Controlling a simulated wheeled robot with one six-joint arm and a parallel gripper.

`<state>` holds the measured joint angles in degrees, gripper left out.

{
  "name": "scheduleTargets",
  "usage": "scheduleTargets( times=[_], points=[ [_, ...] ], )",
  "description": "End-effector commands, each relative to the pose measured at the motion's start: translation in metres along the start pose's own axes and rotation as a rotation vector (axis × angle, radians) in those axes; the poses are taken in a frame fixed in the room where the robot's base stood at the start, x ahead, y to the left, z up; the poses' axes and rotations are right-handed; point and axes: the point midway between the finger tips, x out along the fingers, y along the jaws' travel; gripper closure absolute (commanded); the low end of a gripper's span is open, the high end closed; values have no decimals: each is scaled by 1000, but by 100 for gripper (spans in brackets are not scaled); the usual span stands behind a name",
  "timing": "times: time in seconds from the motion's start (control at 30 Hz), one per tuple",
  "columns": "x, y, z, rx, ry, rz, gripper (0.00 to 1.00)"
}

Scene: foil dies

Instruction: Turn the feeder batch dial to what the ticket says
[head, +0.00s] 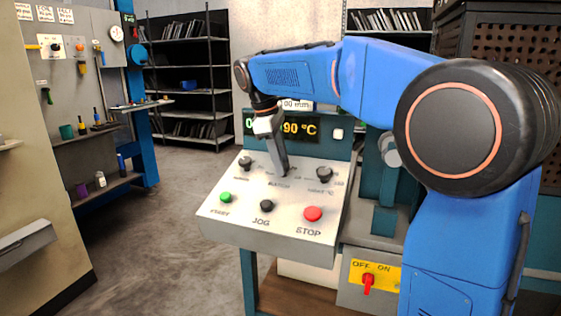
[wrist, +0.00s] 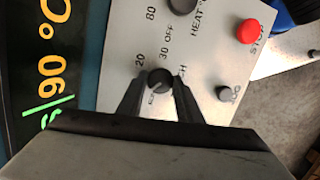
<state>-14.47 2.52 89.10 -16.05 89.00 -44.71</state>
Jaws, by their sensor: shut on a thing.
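The feeder batch dial (wrist: 160,79) is a small round black knob on the pale control panel (head: 228,208). In the wrist view it sits between my two dark fingertips. My gripper (head: 284,173) points down onto the middle of the panel and is shut on the dial, hiding it in the head view. A "20" is legible beside the dial in the wrist view; its other marks are partly covered by my fingers. I cannot tell which mark the dial points to. I cannot make out a readable batch ticket.
A dark knob (head: 245,163) stands left of my gripper and the heater knob (head: 323,174) stands right. Along the front are a green button (head: 225,197), the black jog button (head: 266,205) and the red stop button (head: 313,214). A display (head: 300,127) behind reads 90 °C.

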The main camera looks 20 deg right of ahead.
Motion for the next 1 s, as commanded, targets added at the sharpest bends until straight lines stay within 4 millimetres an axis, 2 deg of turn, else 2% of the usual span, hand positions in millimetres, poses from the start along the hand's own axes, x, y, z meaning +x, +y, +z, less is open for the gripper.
scheduleTargets(
  times=[0.2,0.5,1.0],
  points=[
    [0,0,1,166,20,-32,90],
    [0,0,1,316,39,-58,90],
    [0,0,1,368,46,-68,90]
  ],
)
